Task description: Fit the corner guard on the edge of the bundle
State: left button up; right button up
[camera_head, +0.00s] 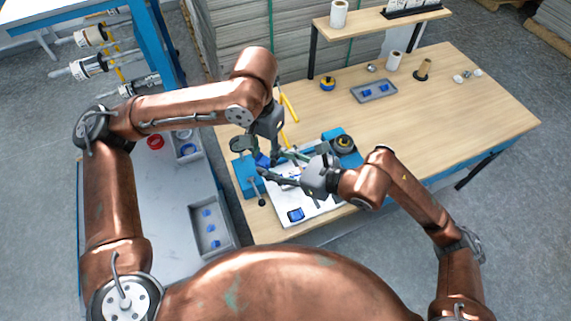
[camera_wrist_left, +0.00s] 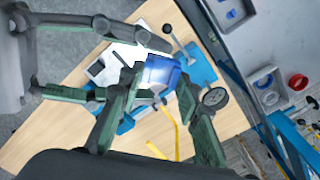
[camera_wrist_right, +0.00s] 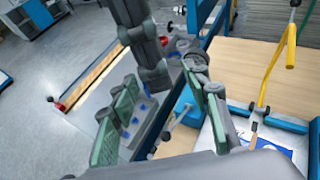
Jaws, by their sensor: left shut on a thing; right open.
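A blue corner guard (camera_wrist_left: 160,72) sits between the fingertips of my left gripper (camera_wrist_left: 160,88), which is shut on it. In the head view my left gripper (camera_head: 262,153) is low over the left side of a white, flat bundle (camera_head: 318,206). The guard there is a small blue patch (camera_head: 262,160), partly hidden by the fingers. I cannot tell whether it touches the bundle's edge. My right gripper (camera_head: 272,166) is open, comes in from the right above the bundle, and its fingers (camera_wrist_left: 150,68) reach close to the guard. Nothing shows between its fingers in the right wrist view (camera_wrist_right: 160,112).
Blue clamp blocks (camera_head: 245,176) and yellow bars (camera_head: 289,108) stand around the bundle. A grey tray (camera_head: 228,241) at left holds several blue pieces. Another tray (camera_head: 358,92) is farther back. The table's right side is largely clear.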

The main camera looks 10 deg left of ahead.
jog(key=shift+w+a+f, duration=0.1)
jog(key=shift+w+a, duration=0.05)
jog(key=shift+a, duration=0.1)
jog(key=shift+c, duration=0.2)
jog(key=c, duration=1.1)
pick_arm(q)
jog(key=o, duration=0.9)
jog(key=shift+c, duration=0.2)
pick_arm(e)
grip_shut()
